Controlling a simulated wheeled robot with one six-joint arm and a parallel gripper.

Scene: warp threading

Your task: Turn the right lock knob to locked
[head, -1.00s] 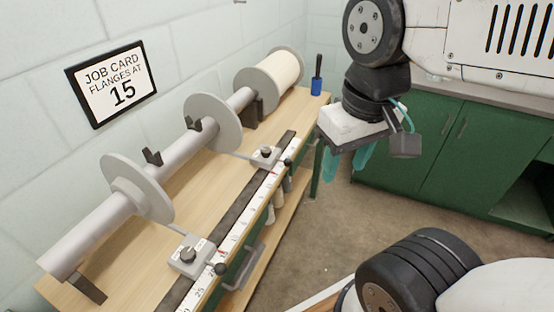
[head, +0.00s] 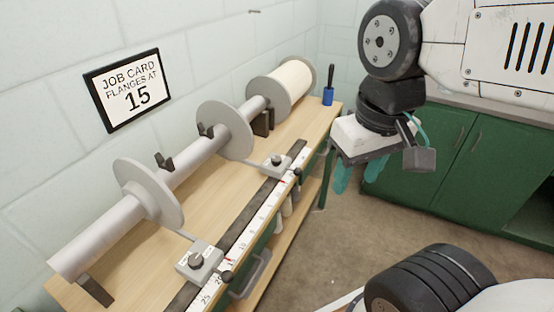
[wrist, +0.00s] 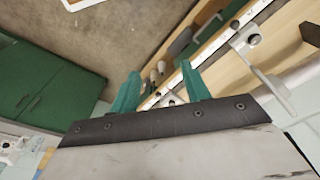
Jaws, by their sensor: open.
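Two grey lock carriages ride the scale rail. The right one, with its dark lock knob (head: 277,160), sits beside the farther flange (head: 226,131); I cannot read which way its knob points. The left one, with its lock knob (head: 196,260), is nearer, beside the near flange (head: 148,195). My gripper (head: 357,178) hangs open and empty, to the right of the right carriage, apart from it and out past the bench's front edge. In the wrist view, its teal fingers (wrist: 160,70) are spread, with a grey carriage (wrist: 243,40) up to the right.
The wooden bench (head: 190,208) carries the white scale (head: 262,215), the long beam tube and a cream roll (head: 291,82). A job card (head: 129,89) reads 15. Green cabinets (head: 450,165) stand behind my arm; floor is free between.

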